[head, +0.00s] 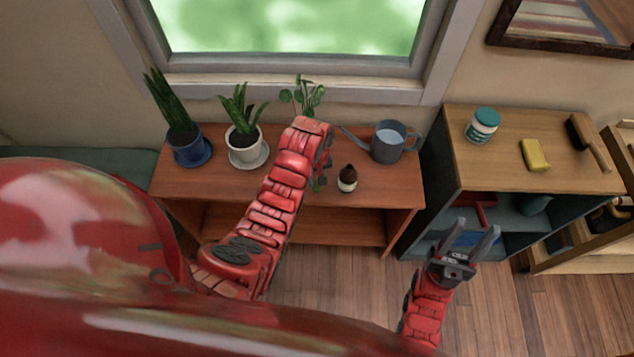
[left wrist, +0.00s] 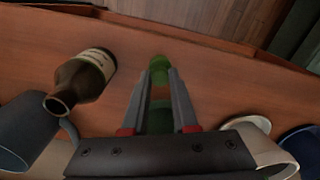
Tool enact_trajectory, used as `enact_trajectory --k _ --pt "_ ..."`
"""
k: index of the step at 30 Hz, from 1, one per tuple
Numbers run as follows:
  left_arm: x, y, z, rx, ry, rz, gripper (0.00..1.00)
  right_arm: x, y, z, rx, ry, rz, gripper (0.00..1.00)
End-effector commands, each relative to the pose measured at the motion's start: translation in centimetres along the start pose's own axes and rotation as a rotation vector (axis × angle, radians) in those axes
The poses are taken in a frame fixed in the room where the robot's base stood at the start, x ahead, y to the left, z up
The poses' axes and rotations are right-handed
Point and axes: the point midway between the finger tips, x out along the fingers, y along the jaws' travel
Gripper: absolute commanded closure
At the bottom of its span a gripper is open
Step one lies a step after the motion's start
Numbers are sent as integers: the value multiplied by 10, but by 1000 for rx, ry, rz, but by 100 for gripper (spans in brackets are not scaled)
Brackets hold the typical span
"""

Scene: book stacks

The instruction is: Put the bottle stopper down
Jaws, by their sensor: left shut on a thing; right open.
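The bottle stopper (left wrist: 159,66) is green and sits between the fingertips of my left gripper (left wrist: 161,76), which is shut on it. It hangs low over the reddish wooden table (left wrist: 215,75); I cannot tell whether it touches the top. In the head view my left gripper (head: 322,172) reaches down to the table, mostly hidden by its own arm, and a bit of green stopper (head: 318,187) shows below it. A brown open-necked bottle (head: 347,179) with a pale label stands right of it, also seen in the left wrist view (left wrist: 82,80). My right gripper (head: 477,230) is open and empty.
A grey watering can (head: 390,142) stands behind the bottle. Potted plants in a white pot (head: 247,147) and a blue pot (head: 190,149) stand at left. A shelf unit (head: 530,177) at right bears a teal-lidded jar (head: 482,126), yellow sponge (head: 535,155) and brush (head: 588,143). Front table right is clear.

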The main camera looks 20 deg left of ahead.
Motion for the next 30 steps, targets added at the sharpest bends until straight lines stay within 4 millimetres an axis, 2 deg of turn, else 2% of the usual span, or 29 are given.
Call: enact_trajectory --k 7,15,28,29,30 --pt "1 4 -7 -1 0 1 100 4 0 -1 0 0 0 50" --pt "30 3 -4 0 -4 -2 100 18 1 -3 0 0 0 50" --pt "40 3 -6 0 0 1 100 14 1 -2 0 0 0 50" --pt "39 3 -6 0 0 1 70 15 1 -3 0 0 0 50" --pt "39 3 -6 0 0 1 63 16 1 -3 0 0 0 50"
